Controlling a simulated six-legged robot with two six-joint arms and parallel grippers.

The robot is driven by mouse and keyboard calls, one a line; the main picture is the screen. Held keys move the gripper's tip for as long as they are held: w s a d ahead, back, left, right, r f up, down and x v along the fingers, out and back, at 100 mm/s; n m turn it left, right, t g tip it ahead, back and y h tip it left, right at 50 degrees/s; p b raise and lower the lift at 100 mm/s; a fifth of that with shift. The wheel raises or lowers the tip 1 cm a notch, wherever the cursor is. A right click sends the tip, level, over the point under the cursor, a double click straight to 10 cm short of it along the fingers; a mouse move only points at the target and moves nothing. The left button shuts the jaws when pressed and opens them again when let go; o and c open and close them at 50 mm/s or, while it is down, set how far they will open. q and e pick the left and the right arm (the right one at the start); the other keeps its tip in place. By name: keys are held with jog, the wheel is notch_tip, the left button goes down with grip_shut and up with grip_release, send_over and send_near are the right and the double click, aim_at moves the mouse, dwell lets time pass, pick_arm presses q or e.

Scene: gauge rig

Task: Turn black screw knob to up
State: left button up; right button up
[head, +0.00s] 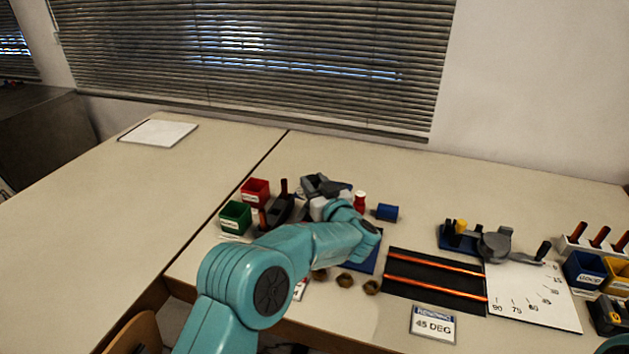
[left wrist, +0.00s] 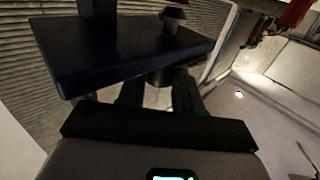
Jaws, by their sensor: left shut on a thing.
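In the left wrist view, my left gripper (left wrist: 158,92) is shut on a small black round piece (left wrist: 160,76), which looks like the black screw knob. The knob sits against the side of a dark blue plate (left wrist: 120,60). A grey mushroom-shaped piece (left wrist: 173,18) and a dark post (left wrist: 98,14) stand on the plate's other side. In the head view my left arm reaches across the table, and its grey wrist (head: 325,186) is near the back of the blue base (head: 367,262). The arm hides the knob there. The knob's turn angle cannot be told. My right gripper is not in view.
Red (head: 256,190) and green (head: 235,217) bins stand left of the arm, with a black clamp-like tool (head: 281,208). A red bottle (head: 360,201) and blue cylinder (head: 387,212) stand behind it. A black mat (head: 430,281) and angle gauge (head: 496,245) lie right. The left table is mostly clear.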

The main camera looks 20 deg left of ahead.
pick_arm(q)
jog(key=shift+r, duration=0.15)
jog(key=o, duration=1)
jog(key=shift+a, duration=0.1)
jog(key=shift+o, duration=0.2)
jog(key=b+v, duration=0.1)
jog(key=v, duration=1.5)
jog(key=shift+s, duration=0.1)
